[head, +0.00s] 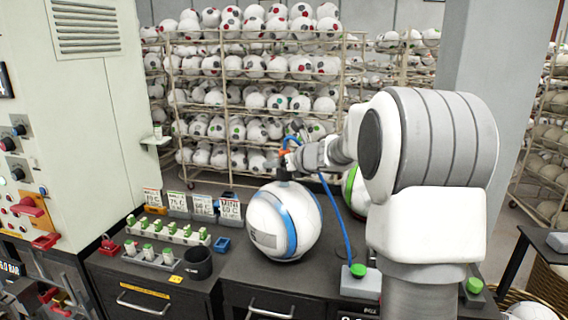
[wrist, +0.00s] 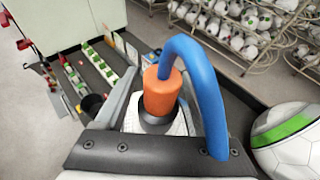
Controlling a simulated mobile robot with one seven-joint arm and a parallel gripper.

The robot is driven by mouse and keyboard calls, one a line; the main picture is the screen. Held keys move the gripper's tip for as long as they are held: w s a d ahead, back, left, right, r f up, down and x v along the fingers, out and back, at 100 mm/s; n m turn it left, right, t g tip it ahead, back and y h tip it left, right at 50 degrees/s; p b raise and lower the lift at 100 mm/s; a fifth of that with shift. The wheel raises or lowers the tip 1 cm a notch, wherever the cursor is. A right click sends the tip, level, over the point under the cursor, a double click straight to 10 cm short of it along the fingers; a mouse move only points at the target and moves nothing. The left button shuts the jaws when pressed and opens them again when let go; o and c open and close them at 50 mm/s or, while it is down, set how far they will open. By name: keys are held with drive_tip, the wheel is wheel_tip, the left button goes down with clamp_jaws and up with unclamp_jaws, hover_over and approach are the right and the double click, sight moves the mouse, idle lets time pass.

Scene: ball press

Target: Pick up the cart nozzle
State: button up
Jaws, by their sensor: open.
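The cart nozzle is an orange cylinder with a dark collar (wrist: 162,92); a blue hose (wrist: 207,95) arches from its top. In the head view the orange nozzle (head: 287,147) stands above a white ball with a blue stripe (head: 285,221). My gripper (head: 291,161) reaches in from the right at the nozzle's height. In the wrist view my gripper (wrist: 160,108) is open, with the nozzle between its fingers. Whether a finger touches it I cannot tell. The nozzle's lower end is partly hidden.
The blue hose (head: 338,225) drops to a grey box with a green button (head: 358,283). A ball with a green stripe (head: 353,192) sits to the right, partly behind my arm. A dark cup (head: 198,263) and small green-topped items stand left. Ball racks (head: 255,90) fill the back.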

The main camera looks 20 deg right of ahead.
drive_tip(key=shift+w+a+f, duration=0.1)
drive_tip(key=shift+w, duration=0.2)
drive_tip(key=shift+c, duration=0.3)
clamp_jaws()
